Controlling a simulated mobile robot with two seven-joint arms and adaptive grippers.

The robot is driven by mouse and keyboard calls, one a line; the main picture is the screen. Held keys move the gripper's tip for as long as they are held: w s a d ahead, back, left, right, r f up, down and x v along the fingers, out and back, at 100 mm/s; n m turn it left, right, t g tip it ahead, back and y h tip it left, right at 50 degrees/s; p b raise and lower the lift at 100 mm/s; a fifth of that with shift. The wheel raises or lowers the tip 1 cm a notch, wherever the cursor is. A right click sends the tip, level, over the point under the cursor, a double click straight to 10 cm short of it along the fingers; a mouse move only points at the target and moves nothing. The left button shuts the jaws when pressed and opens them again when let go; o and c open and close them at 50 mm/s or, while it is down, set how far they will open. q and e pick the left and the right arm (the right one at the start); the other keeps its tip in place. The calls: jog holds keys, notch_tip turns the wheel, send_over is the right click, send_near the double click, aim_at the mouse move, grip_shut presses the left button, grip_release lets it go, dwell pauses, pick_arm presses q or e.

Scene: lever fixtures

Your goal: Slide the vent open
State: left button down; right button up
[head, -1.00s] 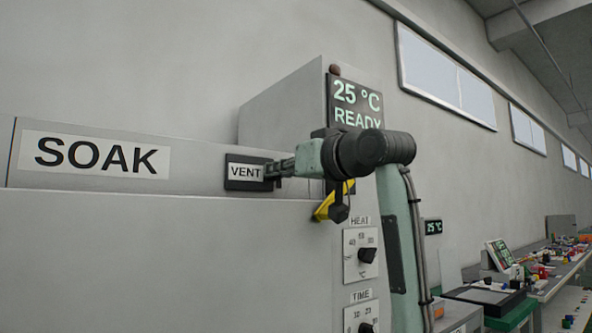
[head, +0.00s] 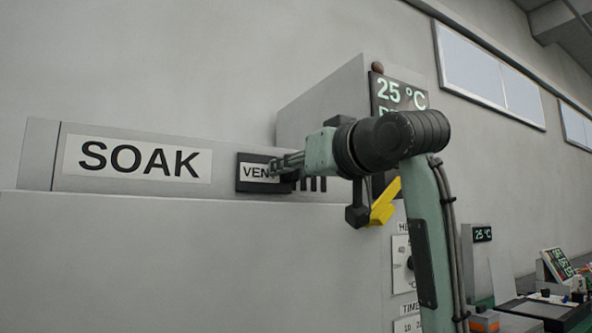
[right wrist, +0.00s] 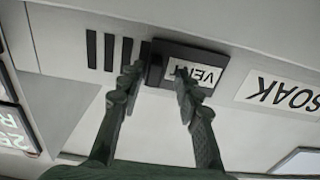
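The vent slider is a black plate (head: 256,172) with a white VENT label, on the front of the grey cabinet. Dark vertical slots (head: 317,184) show to its right in the head view. My right gripper (head: 279,166) reaches across from the right and covers the label's end. In the right wrist view, the gripper (right wrist: 158,82) has its fingers apart. One finger is at the plate's slot-side edge, the other over the label of the plate (right wrist: 207,63). The bare slots (right wrist: 109,52) lie beside the first finger. Exact contact is hard to tell. My left gripper is out of view.
A SOAK sign (head: 137,159) is left of the vent. A temperature display (head: 400,92), a yellow lever (head: 384,203) and a dial (head: 402,264) are on the right, partly behind my arm. A cluttered bench (head: 530,310) stands further right.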

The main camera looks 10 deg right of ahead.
jog(key=shift+d+f, duration=0.1)
jog(key=shift+d, duration=0.05)
jog(key=v, duration=1.2)
dwell(0.3)
